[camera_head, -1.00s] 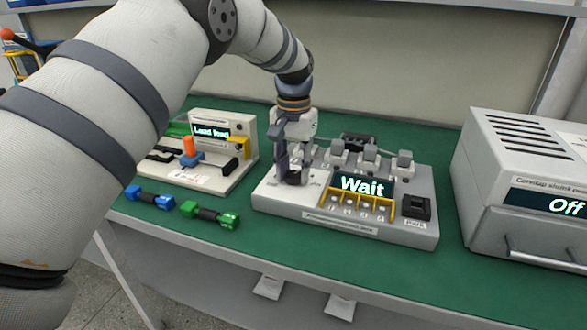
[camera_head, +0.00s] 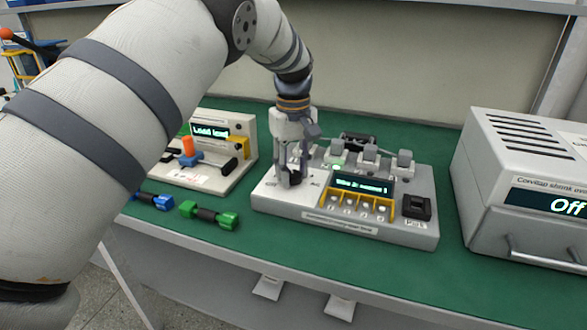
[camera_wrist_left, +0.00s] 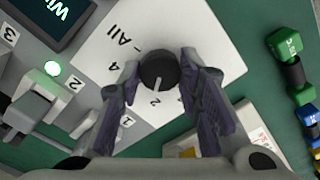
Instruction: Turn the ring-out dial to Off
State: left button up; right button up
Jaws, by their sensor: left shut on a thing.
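The ring-out dial is a round black knob (camera_wrist_left: 158,70) with a white pointer line, on the pale left part of the grey test station (camera_head: 285,205). In the wrist view the pointer is toward the printed 2. Marks 4 and All show around it; other marks are hidden by the fingers. My left gripper (camera_head: 290,180) points down onto the dial, its fingers shut on the knob's two sides; the wrist view shows them too (camera_wrist_left: 157,88). The station's display (camera_head: 362,186) shows small text, hard to read. My right gripper is out of view.
A row of grey clamps (camera_head: 370,155) and yellow-framed slots (camera_head: 360,206) are on the station. A load tester (camera_head: 235,150) stands left, with green (camera_head: 208,215) and blue (camera_head: 152,200) pieces in front. A white oven (camera_head: 520,180) reading Off stands right.

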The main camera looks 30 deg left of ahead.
pick_arm(q)
jog(key=n, duration=0.4)
jog(key=shift+n, duration=0.3)
jog(key=n, duration=0.4)
jog(key=shift+n, duration=0.3)
jog(key=n, duration=0.4)
jog(key=shift+b, duration=0.4)
jog(key=shift+n, duration=2)
jog(key=o, duration=1.2)
